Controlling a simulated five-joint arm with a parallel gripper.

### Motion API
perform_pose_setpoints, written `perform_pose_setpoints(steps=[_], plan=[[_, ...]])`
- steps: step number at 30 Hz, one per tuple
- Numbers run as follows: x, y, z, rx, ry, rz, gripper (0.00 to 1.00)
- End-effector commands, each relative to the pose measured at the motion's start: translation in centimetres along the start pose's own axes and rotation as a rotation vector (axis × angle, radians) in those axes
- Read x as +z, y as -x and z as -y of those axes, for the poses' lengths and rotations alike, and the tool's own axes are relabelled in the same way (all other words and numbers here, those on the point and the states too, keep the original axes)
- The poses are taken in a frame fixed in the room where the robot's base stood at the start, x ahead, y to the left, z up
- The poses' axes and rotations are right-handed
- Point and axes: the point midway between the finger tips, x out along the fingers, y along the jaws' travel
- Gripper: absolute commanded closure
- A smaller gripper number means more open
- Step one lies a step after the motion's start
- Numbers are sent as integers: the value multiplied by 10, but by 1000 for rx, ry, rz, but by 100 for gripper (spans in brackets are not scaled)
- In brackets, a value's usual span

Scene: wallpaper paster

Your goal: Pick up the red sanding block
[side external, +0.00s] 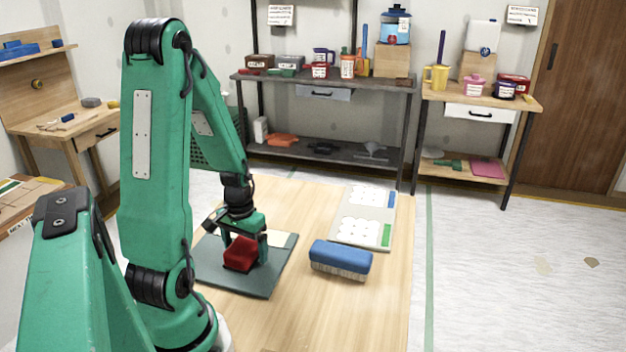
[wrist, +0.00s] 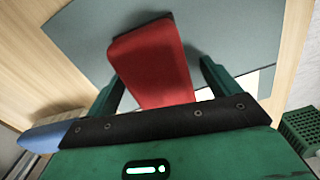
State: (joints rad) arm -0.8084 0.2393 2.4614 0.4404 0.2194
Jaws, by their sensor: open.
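The red sanding block (side external: 240,254) sits on the dark grey-green mat (side external: 262,281) on the wooden table. My gripper (side external: 246,254) is down over the block, with its fingers at either side of it. In the wrist view, the red block (wrist: 152,65) lies between the two green fingers of my gripper (wrist: 160,85). A small gap shows at the right finger; contact at the left finger is hard to tell. The jaws are open. Part of the block is hidden behind the gripper body in the wrist view.
A blue brush (side external: 341,257) with pale bristles lies to the right of the mat. A pale tray with white round pieces (side external: 362,216) lies behind it. The table's front right (side external: 370,315) is clear. Shelves (side external: 330,82) with pots and tools stand at the back.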

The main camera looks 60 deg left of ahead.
Motion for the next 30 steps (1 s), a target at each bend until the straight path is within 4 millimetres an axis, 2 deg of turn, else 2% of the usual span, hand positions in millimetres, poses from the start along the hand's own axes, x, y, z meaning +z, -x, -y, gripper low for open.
perform_pose_setpoints(steps=[13,21,30], plan=[[0,0,0,0,0,0,12],[0,0,0,0,0,0,63],[0,1,0,0,0,0,63]])
